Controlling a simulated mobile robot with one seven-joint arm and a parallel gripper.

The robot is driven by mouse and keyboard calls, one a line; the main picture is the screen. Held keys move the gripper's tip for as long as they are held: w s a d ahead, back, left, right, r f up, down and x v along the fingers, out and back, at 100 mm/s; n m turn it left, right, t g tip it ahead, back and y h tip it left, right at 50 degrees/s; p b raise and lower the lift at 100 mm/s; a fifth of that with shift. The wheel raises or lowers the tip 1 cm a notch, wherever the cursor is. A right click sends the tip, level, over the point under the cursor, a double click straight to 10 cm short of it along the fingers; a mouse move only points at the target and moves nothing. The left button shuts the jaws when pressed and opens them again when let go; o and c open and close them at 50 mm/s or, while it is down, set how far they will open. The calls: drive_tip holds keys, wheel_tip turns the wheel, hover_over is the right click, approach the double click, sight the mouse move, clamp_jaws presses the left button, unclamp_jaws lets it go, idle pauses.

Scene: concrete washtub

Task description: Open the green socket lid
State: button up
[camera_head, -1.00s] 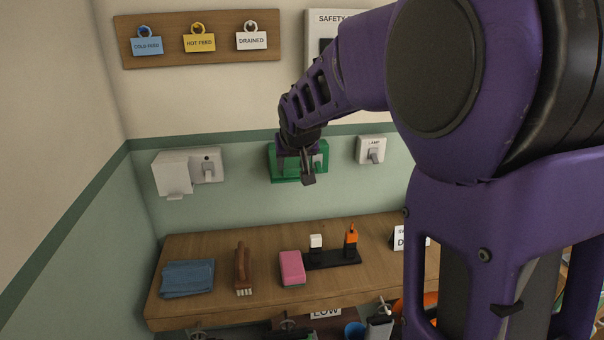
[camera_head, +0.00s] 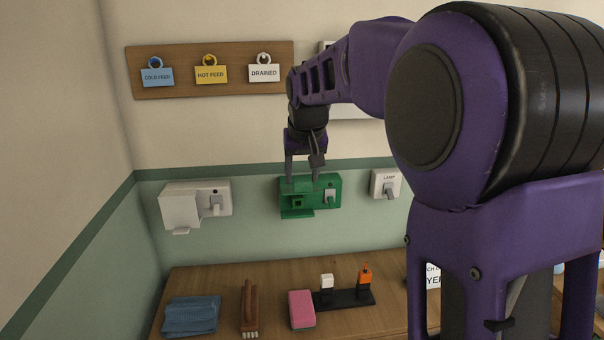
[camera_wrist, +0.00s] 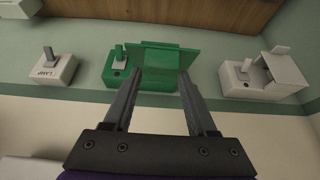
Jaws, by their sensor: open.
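The green socket box (camera_head: 325,180) is on the wall; it also shows in the wrist view (camera_wrist: 115,75). A grey switch (camera_head: 330,196) is on its right half. On its left half a small square shape shows, and a green plate, apparently the lid (camera_head: 297,213), sticks out at the lower edge. The plate also shows in the wrist view (camera_wrist: 172,60). How far the lid is swung is hard to tell. My gripper (camera_head: 302,181) is open and empty, fingers pointing down at the top of the box's left half. In the wrist view its fingertips (camera_wrist: 162,75) flank the green box. Contact cannot be told.
A white covered socket (camera_head: 180,206) is left of the green box, and a lamp switch (camera_head: 386,184) is right. Below, a wooden shelf (camera_head: 225,318) carries a blue cloth (camera_head: 191,315), a brush (camera_head: 249,305) and a pink sponge (camera_head: 302,309). A tag board (camera_head: 185,88) hangs above.

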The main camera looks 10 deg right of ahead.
drive_tip(key=shift+o, duration=1.4)
drive_tip(key=shift+s, duration=0.1)
drive_tip(key=v, duration=1.7)
drive_tip(key=shift+r, duration=0.25)
